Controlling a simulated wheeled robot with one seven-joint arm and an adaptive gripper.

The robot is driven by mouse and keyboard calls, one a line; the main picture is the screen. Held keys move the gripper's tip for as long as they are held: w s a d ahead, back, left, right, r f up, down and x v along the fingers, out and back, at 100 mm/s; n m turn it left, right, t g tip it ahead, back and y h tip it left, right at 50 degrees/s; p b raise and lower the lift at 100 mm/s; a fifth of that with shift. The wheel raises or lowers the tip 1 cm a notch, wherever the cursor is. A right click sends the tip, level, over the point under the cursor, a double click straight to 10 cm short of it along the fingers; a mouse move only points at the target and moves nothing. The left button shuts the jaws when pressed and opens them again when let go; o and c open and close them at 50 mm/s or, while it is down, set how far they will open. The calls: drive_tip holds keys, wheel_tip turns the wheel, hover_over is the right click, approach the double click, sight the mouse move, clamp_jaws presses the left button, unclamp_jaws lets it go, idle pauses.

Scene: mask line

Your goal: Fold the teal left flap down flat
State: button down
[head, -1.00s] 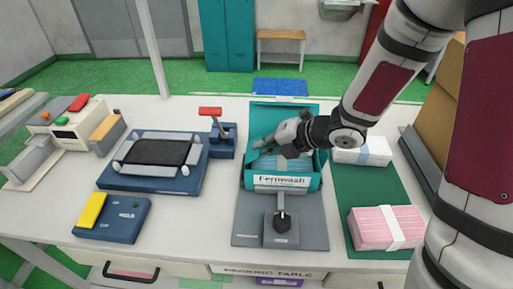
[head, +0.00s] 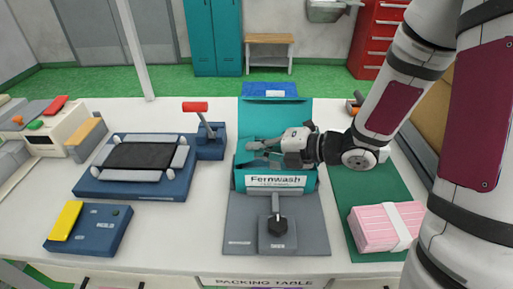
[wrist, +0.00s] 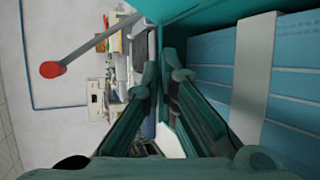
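The teal box (head: 308,179), labelled Fernwash, stands on the grey packing fixture (head: 237,210). Its back flap (head: 276,108) stands raised behind the opening. A blue pack with a white band (wrist: 285,95) lies inside the box and fills the right of the wrist view. My gripper (head: 256,150) reaches in from the right over the opening, fingers pointing left. In the wrist view its fingertips (wrist: 165,75) are a little apart, with a narrow teal edge between them. I cannot tell whether they touch the left flap, or its exact angle.
A navy press (head: 85,185) with a red-knobbed lever (head: 195,107) stands left of the box. A navy control box with a yellow pad (head: 65,220) lies front left. A pink pack (head: 375,229) lies on the green mat (head: 338,212) at right.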

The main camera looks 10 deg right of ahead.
drive_tip(key=c, duration=1.9)
unclamp_jaws()
wheel_tip(320, 180, up, 10)
